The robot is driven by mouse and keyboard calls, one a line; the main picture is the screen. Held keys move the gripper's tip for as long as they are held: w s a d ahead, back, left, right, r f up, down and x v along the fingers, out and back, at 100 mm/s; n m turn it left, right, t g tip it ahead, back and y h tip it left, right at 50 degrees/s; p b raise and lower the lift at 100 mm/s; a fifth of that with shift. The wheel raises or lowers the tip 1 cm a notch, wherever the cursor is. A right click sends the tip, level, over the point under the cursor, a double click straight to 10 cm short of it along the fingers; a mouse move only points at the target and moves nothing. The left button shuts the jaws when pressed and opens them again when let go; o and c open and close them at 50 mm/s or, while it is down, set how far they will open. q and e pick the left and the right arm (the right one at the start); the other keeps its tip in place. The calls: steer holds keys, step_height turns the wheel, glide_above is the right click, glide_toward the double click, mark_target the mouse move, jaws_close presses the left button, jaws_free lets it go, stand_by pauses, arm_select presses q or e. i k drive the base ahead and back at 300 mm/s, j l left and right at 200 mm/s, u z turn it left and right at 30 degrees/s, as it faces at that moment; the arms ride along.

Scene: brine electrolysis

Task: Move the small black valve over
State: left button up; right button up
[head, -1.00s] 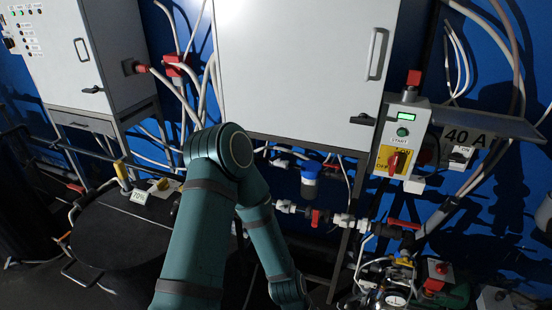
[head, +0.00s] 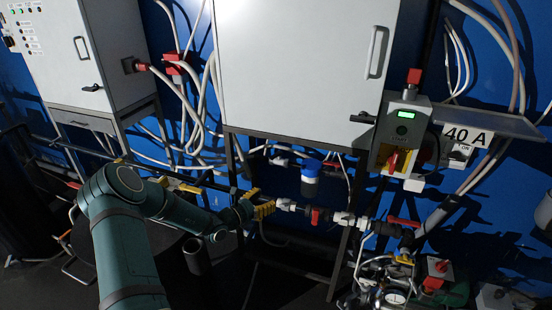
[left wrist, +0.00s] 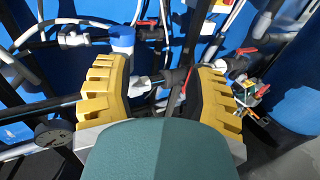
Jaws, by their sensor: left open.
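A small dark valve with a red handle (head: 316,216) sits in a horizontal pipe line between white fittings, below the large white cabinet. I take this for the small black valve, but its exact shape is too small to tell. My left gripper (head: 264,202) has yellow fingers and is just left of the line's left white fitting, apart from the valve. In the left wrist view the open gripper (left wrist: 163,74) faces the line. The dark valve body (left wrist: 176,79) shows between the fingers, farther off, with nothing gripped. My right gripper is out of view.
A blue-topped filter (head: 311,168) hangs above the line and also shows in the wrist view (left wrist: 122,40). A red-handled valve (head: 404,222) is to the right. A gauge and hoses (head: 395,297) crowd the lower right. A control box (head: 403,135) hangs above.

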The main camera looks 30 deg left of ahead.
mark_target(278, 154)
steer(key=i+j, duration=0.8)
steer(key=j, duration=0.1)
